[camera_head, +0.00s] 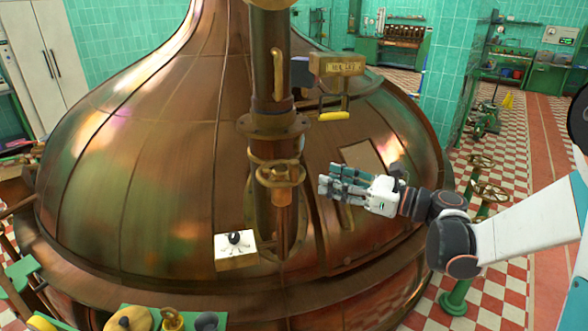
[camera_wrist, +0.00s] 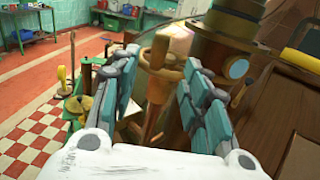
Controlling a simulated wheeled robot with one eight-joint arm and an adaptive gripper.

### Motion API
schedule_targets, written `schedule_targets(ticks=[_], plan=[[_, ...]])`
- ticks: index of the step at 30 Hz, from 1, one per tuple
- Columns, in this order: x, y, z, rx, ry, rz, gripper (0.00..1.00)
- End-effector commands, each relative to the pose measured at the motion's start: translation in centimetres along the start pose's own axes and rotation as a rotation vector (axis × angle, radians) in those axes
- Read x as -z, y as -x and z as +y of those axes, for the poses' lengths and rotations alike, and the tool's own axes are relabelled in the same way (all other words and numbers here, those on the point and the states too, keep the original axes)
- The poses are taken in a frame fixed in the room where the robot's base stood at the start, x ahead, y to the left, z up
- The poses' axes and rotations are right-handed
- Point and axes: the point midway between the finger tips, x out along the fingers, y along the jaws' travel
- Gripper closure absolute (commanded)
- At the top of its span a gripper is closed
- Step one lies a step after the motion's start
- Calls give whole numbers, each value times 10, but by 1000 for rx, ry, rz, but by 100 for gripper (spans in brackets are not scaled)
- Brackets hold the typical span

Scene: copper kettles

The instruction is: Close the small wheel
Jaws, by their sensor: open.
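My gripper (camera_head: 328,186) is open and empty in front of the large copper kettle, pointing left toward the vertical brass pipe. A small round, wheel-like brass fitting (camera_head: 280,173) sits low on that pipe, just left of my fingertips in the head view. In the wrist view, my open gripper (camera_wrist: 162,70) has its teal-padded fingers either side of a brownish upright fitting (camera_wrist: 160,50). That fitting appears beyond the fingers, with no clear contact. Two spoked handwheels, one higher (camera_head: 480,161) and one lower (camera_head: 490,191), stand behind my arm. I cannot tell which is the small wheel.
The copper kettle (camera_head: 120,170) fills the left and middle. A brass box (camera_head: 337,66) with a yellow-ended handle (camera_head: 334,116) is above my gripper. A white plate with a black knob (camera_head: 235,240) is on the kettle's lower front. Checkered floor (camera_head: 510,290) is open at right.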

Motion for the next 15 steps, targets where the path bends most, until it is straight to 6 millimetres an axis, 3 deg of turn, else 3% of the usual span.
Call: schedule_targets(ticks=[9,15], plan=[[2,-65,1,-4,2,1,58],[1,-96,1,-2,2,1,58]])
